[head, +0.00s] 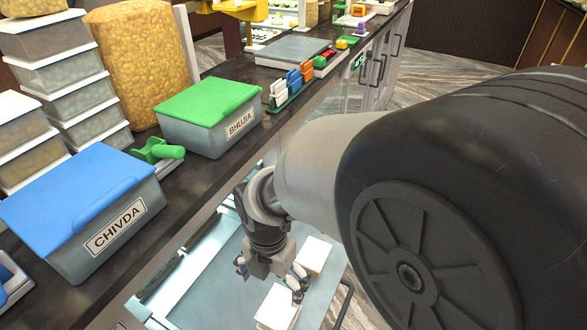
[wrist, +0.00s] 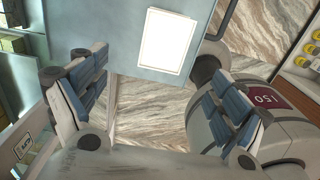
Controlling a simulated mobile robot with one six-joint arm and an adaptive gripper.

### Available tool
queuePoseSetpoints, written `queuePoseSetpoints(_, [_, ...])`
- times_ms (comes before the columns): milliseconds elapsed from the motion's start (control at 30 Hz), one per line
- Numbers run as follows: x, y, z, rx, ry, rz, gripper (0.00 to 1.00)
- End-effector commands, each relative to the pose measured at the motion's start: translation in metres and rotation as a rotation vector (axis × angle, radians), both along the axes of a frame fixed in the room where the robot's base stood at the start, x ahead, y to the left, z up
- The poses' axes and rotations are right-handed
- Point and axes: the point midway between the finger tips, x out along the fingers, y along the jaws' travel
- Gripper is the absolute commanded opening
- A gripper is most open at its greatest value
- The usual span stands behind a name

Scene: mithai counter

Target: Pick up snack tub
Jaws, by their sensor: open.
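My gripper (head: 271,279) is open, fingers pointing down over a pale blue-grey surface (head: 222,270) beside the counter. Two white-topped, box-like tubs are by it in the head view: one (head: 314,254) just right of the gripper, another (head: 277,307) below it, partly covered by a finger. In the wrist view the open gripper (wrist: 155,85) has nothing between its fingers. One white rectangular lid (wrist: 167,42) shows beyond the fingers, apart from them. A blue-lidded CHIVDA tub (head: 82,205) and a green-lidded BHUJIA tub (head: 209,113) stand on the counter.
Stacked white-lidded tubs (head: 72,92) and a tall container of yellow snack (head: 135,60) stand at the back left. A green scoop (head: 157,151) lies between the labelled tubs. Colored packets in a green holder (head: 291,88) sit near the counter edge. Patterned floor (wrist: 150,105) shows below.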

Motion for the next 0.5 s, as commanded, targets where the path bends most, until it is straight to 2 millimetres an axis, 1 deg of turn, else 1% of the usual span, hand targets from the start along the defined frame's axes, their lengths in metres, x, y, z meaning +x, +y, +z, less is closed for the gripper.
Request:
queuePoseSetpoints(33, [-0.001,-0.001,-0.017,-0.004,0.005,-0.001,0.9])
queuePoseSetpoints(200, [-0.001,-0.001,-0.054,-0.002,0.003,-0.003,0.9])
queuePoseSetpoints(300, [0.0,-0.001,-0.072,-0.001,0.002,-0.004,0.9])
queuePoseSetpoints(400, [0.0,-0.001,-0.085,-0.001,0.001,-0.004,0.9])
queuePoseSetpoints(500, [0.0,-0.001,-0.09,0.0,0.0,-0.005,0.9])
